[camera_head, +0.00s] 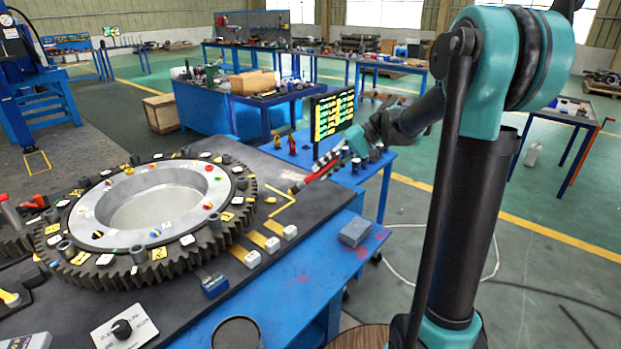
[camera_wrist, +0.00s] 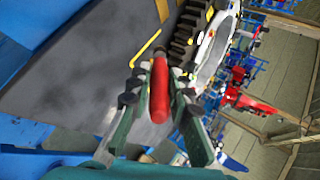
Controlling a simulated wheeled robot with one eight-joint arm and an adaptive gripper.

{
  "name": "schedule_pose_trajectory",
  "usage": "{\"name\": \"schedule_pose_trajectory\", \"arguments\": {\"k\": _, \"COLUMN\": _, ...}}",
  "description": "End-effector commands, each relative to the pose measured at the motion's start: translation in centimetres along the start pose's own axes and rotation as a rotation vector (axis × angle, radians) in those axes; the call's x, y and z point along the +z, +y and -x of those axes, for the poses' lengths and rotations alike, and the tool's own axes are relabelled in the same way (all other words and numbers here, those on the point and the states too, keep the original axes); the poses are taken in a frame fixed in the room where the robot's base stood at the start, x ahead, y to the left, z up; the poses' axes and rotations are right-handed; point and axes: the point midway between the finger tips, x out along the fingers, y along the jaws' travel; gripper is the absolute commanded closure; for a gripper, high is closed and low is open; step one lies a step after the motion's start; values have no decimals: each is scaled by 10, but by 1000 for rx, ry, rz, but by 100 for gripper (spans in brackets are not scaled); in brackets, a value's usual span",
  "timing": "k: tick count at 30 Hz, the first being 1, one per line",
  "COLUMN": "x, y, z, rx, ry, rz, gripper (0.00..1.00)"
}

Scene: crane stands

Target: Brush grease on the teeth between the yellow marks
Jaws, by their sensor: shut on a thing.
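A large dark gear (camera_head: 110,275) with a pale inner ring lies flat on the dark bench top, its teeth facing outward. Yellow and white tags sit around its rim. Yellow strips (camera_head: 240,252) with white blocks lie beside its right side, and a bent yellow line (camera_head: 287,210) is on the bench. My gripper (camera_head: 343,154) is shut on a brush with a red handle (camera_head: 321,165), to the right of the gear. The brush tip points down-left and appears apart from the teeth. In the wrist view, the red handle (camera_wrist: 159,95) is between my fingers, and the gear teeth (camera_wrist: 183,38) show beyond; the bristles are hidden.
A dark panel with yellow labels (camera_head: 333,116) stands behind my gripper. The dark bench top between brush and front edge is mostly clear.

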Motion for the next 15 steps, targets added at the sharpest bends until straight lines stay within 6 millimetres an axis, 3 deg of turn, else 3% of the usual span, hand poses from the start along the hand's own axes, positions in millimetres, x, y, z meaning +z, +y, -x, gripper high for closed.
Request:
{"name": "schedule_pose_trajectory", "arguments": {"k": 7, "x": 0, "y": 18, "z": -15, "rx": -56, "ry": 0, "rz": 0, "gripper": 100}}
{"name": "schedule_pose_trajectory", "arguments": {"k": 15, "x": 1, "y": 13, "z": -26, "rx": -65, "ry": -2, "rz": 1, "gripper": 100}}
